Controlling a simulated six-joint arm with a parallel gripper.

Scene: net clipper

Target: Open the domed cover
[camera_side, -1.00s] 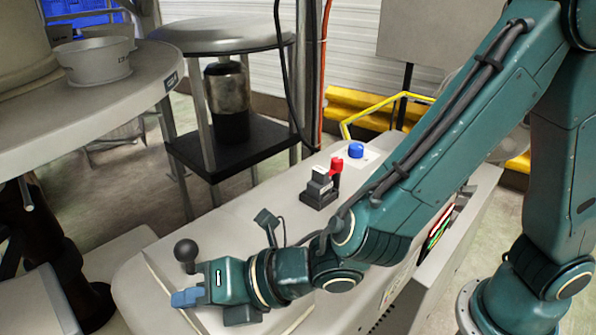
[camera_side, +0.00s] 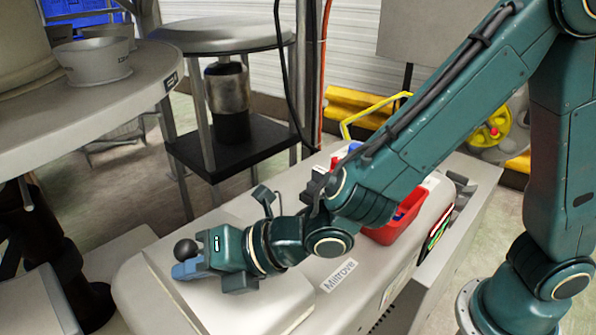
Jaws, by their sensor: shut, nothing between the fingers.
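A pale cover plate (camera_side: 205,309) with rounded edges lies on the left end of the long cream machine. I cannot tell for sure that this is the domed cover; it looks nearly flat and closed. A black ball knob (camera_side: 186,249) stands at its far-left side. My gripper (camera_side: 186,270) has blue fingers, shut and empty, pointing left just in front of the knob. Whether they touch the knob cannot be told. The knob's lower part and stem are hidden behind my gripper.
A red open bin (camera_side: 398,222) and a "Miltrove" label (camera_side: 340,275) are on the machine beside my arm. A small dark bracket (camera_side: 265,197) rises behind my wrist. A round table (camera_side: 90,125) stands left, and a stand with a round grey top (camera_side: 222,36) behind.

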